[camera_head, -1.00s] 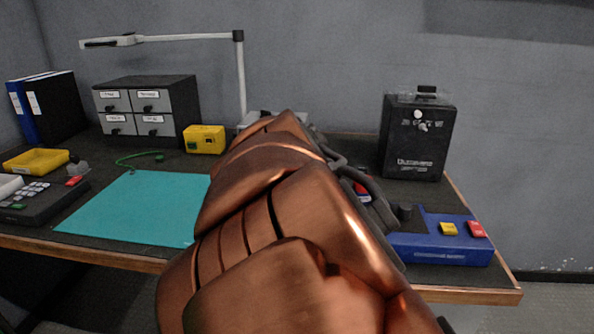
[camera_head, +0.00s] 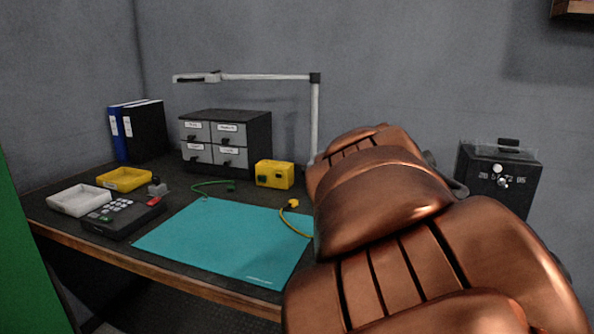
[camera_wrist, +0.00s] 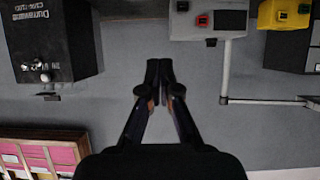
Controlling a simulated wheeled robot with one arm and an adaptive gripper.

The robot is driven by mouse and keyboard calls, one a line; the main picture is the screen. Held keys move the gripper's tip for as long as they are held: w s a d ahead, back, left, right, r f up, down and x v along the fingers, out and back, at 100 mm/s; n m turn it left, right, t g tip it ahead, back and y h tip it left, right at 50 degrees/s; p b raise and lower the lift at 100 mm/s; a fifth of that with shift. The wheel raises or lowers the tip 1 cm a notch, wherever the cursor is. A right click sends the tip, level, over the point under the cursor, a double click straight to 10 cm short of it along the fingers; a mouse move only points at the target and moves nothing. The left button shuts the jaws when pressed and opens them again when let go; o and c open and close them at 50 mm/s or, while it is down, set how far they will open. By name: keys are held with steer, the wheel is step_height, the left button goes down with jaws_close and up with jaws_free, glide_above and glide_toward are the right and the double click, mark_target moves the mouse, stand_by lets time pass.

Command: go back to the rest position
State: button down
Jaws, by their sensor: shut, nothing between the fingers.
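My gripper (camera_wrist: 159,75) shows in the wrist view with its two dark fingertips together and nothing between them. It points at the bare grey wall, in a picture that is upside down. In the head view my copper-coloured arm fills the right half, and the gripper is hidden behind it. The workbench (camera_head: 105,240) stands to the left of my arm, with a teal mat (camera_head: 220,238) on it.
A black box (camera_head: 500,180) stands right of my arm; it also shows in the wrist view (camera_wrist: 50,45). A lamp (camera_head: 315,120), drawer cabinet (camera_head: 255,135), yellow box (camera_head: 274,174), keypad device (camera_head: 120,218) and trays are on the bench. A pink-panelled frame (camera_wrist: 40,150) hangs on the wall.

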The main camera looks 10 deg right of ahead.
steer(key=s+a+r+n+g+y+p, duration=0.1)
steer(key=s+r+n+g+y+p, duration=0.1)
steer(key=s+p, duration=0.9)
steer(key=s+a+r+n+g+y+p, duration=0.1)
steer(key=s+r+g+p, duration=0.4)
steer(key=s+p, duration=0.7)
steer(key=s+a+r+n+g+y+p, duration=0.2)
steer(key=s+g+p, duration=0.3)
steer(key=s+p, duration=0.7)
steer(key=shift+a+r+n+g+y+p, duration=0.3)
steer(key=shift+a+r+g+y+p, duration=0.2)
steer(key=shift+r, duration=0.3)
